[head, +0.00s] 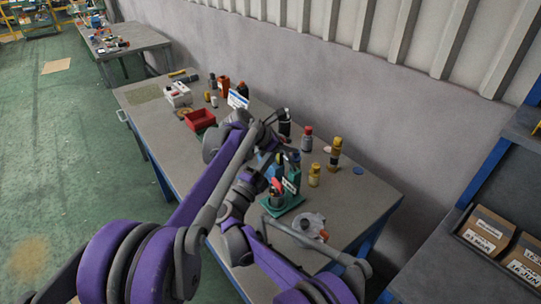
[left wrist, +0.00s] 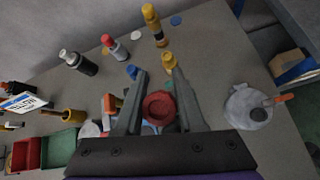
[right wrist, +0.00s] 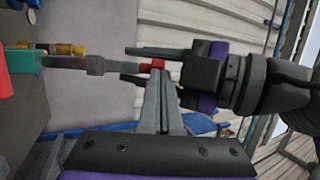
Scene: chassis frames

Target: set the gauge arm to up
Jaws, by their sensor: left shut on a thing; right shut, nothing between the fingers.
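The gauge appears to be the green stand (head: 293,178) on the table, with a white label. In the sideways right wrist view, its green part (right wrist: 20,61) carries a grey arm (right wrist: 98,65) that points up, away from the table, to a red tip (right wrist: 157,64). My left gripper (right wrist: 142,64) reaches down from above and is shut on the arm's red end, which shows as a round red knob (left wrist: 159,107) between its fingers in the left wrist view. My right gripper (right wrist: 157,78) is shut and empty, beside the arm. The head view mostly hides both grippers.
A white disc-shaped part with an orange lever (head: 306,224) lies in front of the stand. Yellow-capped bottles (head: 335,152) and a red-capped bottle (head: 306,139) stand behind. A red bin (head: 200,119) is further left. The table's right end (head: 370,205) is mostly clear.

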